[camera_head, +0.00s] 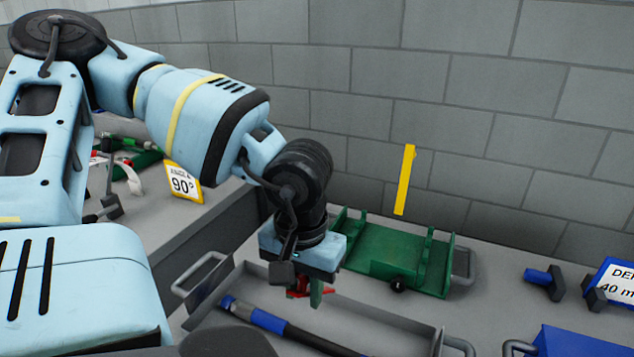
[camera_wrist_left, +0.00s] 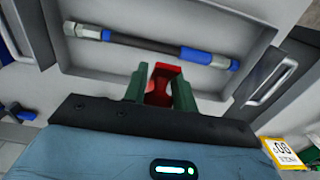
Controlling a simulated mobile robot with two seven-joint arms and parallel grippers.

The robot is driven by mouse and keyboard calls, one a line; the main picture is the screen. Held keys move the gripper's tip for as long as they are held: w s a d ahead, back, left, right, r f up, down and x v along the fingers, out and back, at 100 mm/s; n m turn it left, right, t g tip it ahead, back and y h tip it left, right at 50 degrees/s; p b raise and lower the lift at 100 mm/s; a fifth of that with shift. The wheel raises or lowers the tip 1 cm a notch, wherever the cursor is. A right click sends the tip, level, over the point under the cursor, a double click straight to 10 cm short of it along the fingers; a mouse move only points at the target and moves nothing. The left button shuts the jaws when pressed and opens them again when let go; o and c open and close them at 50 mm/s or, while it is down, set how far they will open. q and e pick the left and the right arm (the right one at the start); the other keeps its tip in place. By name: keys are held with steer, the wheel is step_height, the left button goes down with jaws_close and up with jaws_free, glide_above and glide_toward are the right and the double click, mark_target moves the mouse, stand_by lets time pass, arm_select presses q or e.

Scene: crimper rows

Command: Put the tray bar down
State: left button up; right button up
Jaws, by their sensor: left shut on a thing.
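My left gripper (camera_head: 304,290) points down over the near part of the bench. In the left wrist view its green fingers (camera_wrist_left: 160,92) are closed on a red piece, which I take to be the tray bar (camera_wrist_left: 162,75). The red also shows beside the fingers in the head view (camera_head: 299,289). Its lower part is hidden, and I cannot tell whether it touches anything below. A grey tray (camera_head: 385,322) with end handles lies under the gripper. A dark hose with blue sleeves (camera_head: 290,332) lies in it. My right gripper is not in view.
A green open fixture (camera_head: 400,258) stands behind the gripper, with a yellow strip (camera_head: 405,180) above it. A blue fitting (camera_head: 544,281), a blue sign (camera_head: 612,284) and a blue bin (camera_head: 585,342) are at right. A block wall closes the back.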

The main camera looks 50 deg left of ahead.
arm_select(q)
steer(key=shift+s+d+f+b, duration=0.3)
steer(key=shift+s+f, duration=0.05)
steer(key=shift+s, duration=0.2)
steer(key=shift+s+d+f+b, duration=0.25)
steer(key=shift+s+d+f, duration=0.1)
steer(key=shift+s, duration=0.2)
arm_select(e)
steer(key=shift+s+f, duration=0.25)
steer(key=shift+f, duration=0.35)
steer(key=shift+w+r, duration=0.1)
